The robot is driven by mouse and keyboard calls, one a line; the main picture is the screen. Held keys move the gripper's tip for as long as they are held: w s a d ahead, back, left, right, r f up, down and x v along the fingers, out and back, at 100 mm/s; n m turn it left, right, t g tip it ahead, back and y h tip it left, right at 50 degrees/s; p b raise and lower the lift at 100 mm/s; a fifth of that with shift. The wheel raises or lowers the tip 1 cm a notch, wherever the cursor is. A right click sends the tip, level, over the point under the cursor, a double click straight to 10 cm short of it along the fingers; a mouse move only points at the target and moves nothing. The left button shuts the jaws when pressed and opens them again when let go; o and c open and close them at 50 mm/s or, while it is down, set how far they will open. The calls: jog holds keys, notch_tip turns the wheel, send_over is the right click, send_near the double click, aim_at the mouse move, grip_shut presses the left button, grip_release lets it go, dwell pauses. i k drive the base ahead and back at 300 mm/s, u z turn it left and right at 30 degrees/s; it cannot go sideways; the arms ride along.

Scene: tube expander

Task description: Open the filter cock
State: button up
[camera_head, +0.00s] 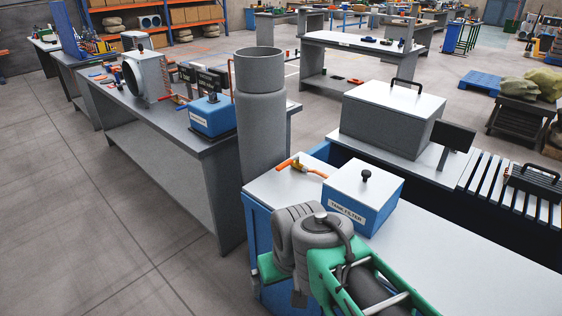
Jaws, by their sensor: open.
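My grey and green arm is at the bottom, in front of the box. I cannot make out my gripper's fingers in this view.
A tall grey cylinder (261,140) stands just left of the bench, close to the cock handle. A large grey box with a black handle (391,117) and a dark panel (455,137) are behind the filter. The white bench top is clear to the right.

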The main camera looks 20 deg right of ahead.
aim_at(283, 165)
jog(key=z, duration=0.05)
jog(key=k, duration=0.6)
jog(key=u, duration=0.55)
jog(key=i, duration=1.5)
jog(key=z, duration=0.9)
jog(key=i, duration=0.2)
jog(key=z, duration=0.2)
